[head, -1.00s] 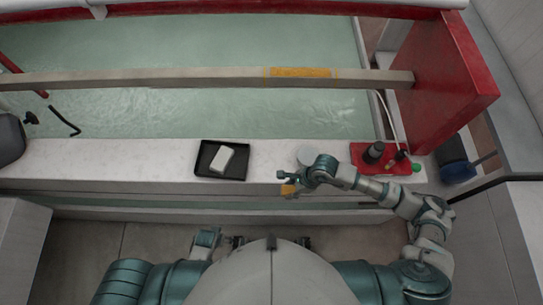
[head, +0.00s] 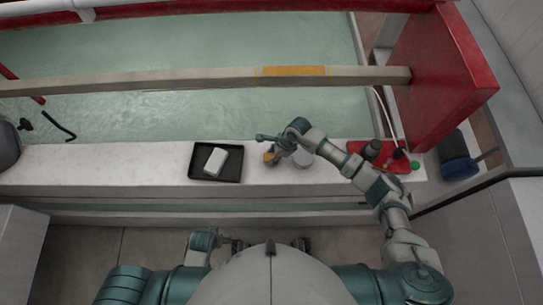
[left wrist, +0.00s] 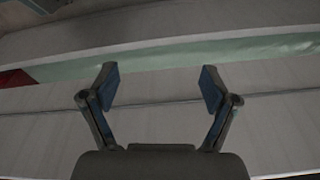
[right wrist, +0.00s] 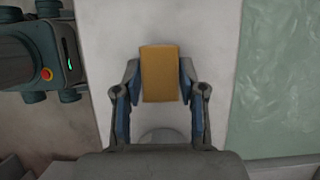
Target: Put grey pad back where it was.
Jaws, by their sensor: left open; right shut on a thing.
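My right gripper (head: 271,152) is shut on a yellow-tan block (right wrist: 160,74), just above or at the white ledge; I cannot tell if the block touches it. A pale grey-white block (head: 216,161), perhaps the grey pad, lies in a black tray (head: 234,173) to the left of my right gripper. A pale round disc (head: 303,159) sits on the ledge to the right of that gripper and shows partly behind it in the right wrist view (right wrist: 160,135). My left gripper (left wrist: 157,85) is open and empty, low in front of the ledge.
The white ledge (head: 100,165) runs along a water-filled trough (head: 180,115). A red tray (head: 399,165) with dark bottle-like items and a green-capped item stands at the right. A beam (head: 180,78) crosses above the water.

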